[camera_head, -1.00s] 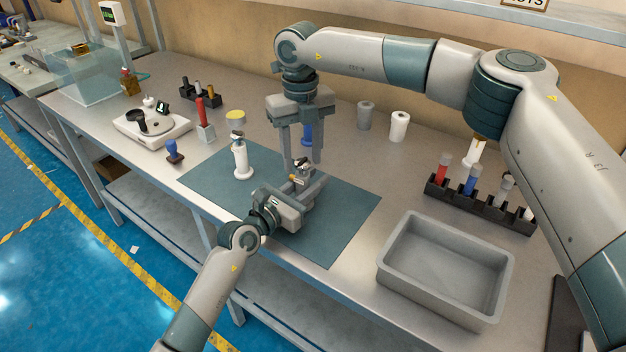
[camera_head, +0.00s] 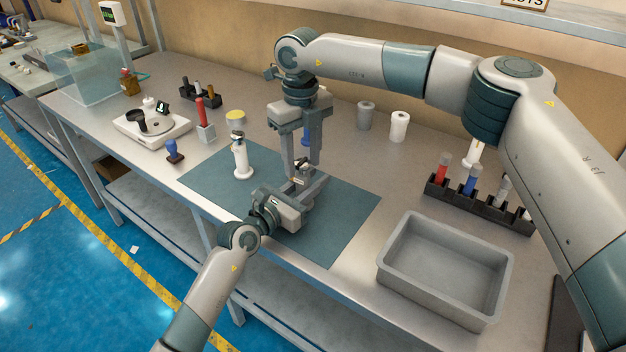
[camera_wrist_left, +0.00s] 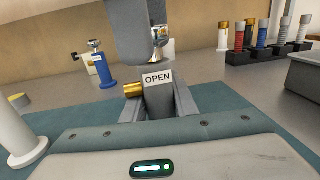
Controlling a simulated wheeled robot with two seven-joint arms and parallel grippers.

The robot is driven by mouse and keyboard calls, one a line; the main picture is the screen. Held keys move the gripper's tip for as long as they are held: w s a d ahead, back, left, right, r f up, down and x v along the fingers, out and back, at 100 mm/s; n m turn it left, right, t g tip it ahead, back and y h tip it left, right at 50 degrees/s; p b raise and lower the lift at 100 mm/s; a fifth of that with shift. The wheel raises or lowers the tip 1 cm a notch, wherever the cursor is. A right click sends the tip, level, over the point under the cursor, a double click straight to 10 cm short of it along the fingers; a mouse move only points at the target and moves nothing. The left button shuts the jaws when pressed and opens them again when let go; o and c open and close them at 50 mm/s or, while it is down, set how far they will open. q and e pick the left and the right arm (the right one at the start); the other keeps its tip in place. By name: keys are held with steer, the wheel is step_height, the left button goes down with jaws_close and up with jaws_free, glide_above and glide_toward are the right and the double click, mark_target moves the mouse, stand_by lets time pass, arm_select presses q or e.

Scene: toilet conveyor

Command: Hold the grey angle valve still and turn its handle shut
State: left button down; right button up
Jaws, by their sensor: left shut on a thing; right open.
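The grey angle valve (camera_wrist_left: 158,100) stands upright over the teal mat (camera_head: 345,215), with a brass outlet (camera_wrist_left: 133,90) to its left and an "OPEN" label on its near face. My left gripper (camera_head: 307,192) is shut on the valve body from the front, low over the mat. My right gripper (camera_head: 302,172) points straight down from above, open, with its fingers around the top of the valve. In the left wrist view a right finger (camera_wrist_left: 128,35) covers much of the silver handle (camera_wrist_left: 158,50). I cannot tell whether the fingers touch the handle.
A white valve stand (camera_head: 241,160) is left on the mat, and a blue one (camera_wrist_left: 103,72) is behind. A grey bin (camera_head: 445,265) is at the right front. A black rack (camera_head: 480,205) with several coloured handles is behind the bin. A scale (camera_head: 152,128) is at the left.

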stand_by(0.3)
steer(key=shift+n, duration=1.3)
steer(key=c, duration=0.8)
steer(key=shift+m, duration=1.7)
